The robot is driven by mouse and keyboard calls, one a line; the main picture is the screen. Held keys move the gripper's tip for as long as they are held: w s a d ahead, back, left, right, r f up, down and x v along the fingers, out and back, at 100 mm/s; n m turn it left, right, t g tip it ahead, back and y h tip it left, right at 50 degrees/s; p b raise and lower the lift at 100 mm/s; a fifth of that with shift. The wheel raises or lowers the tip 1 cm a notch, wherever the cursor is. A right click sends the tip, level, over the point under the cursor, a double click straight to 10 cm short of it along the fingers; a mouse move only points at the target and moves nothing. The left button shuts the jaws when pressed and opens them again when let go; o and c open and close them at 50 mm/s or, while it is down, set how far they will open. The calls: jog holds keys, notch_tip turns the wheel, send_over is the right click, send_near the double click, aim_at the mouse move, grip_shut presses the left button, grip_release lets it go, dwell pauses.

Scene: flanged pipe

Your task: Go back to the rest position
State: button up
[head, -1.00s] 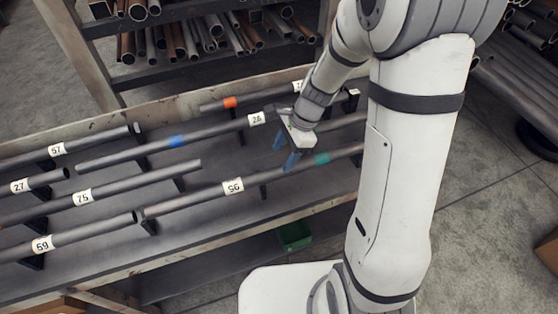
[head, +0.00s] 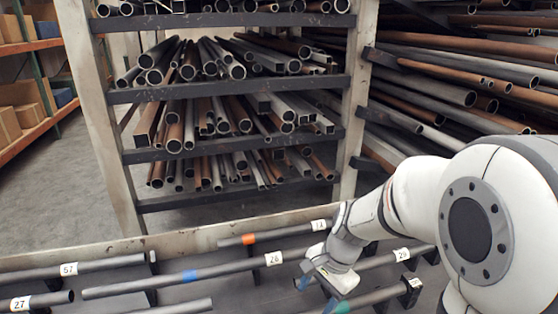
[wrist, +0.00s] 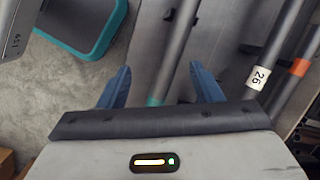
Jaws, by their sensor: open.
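My gripper (head: 317,294) is at the lower right of the head view, above the pipe rack, with blue fingers apart. In the wrist view the two blue fingers (wrist: 162,88) are spread with nothing held. A grey pipe with a teal band (wrist: 167,70) runs behind the gap between them, its band partly hidden by the gripper body. In the head view that teal-banded pipe (head: 375,298) lies just right of the gripper. The blue-banded pipe labelled 26 (head: 230,268) lies to the left. It is the pipe with the 26 label in the wrist view (wrist: 261,82).
Pipe 57 (head: 105,265), pipe 27 (head: 45,299) and an orange-banded pipe (head: 285,233) lie on the rack. Shelves (head: 225,94) full of pipes stand behind. A teal-rimmed container (wrist: 82,45) shows left in the wrist view, beside bare floor.

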jog(key=s+d+r+n+t+h, duration=0.3)
jog(key=s+d+r+n, duration=0.3)
jog(key=s+r+n, duration=0.2)
jog(key=shift+s+d+r+n, duration=0.25)
jog(key=shift+s+r+n, duration=0.05)
jog(key=shift+s+n, duration=0.65)
jog(key=shift+c, duration=0.5)
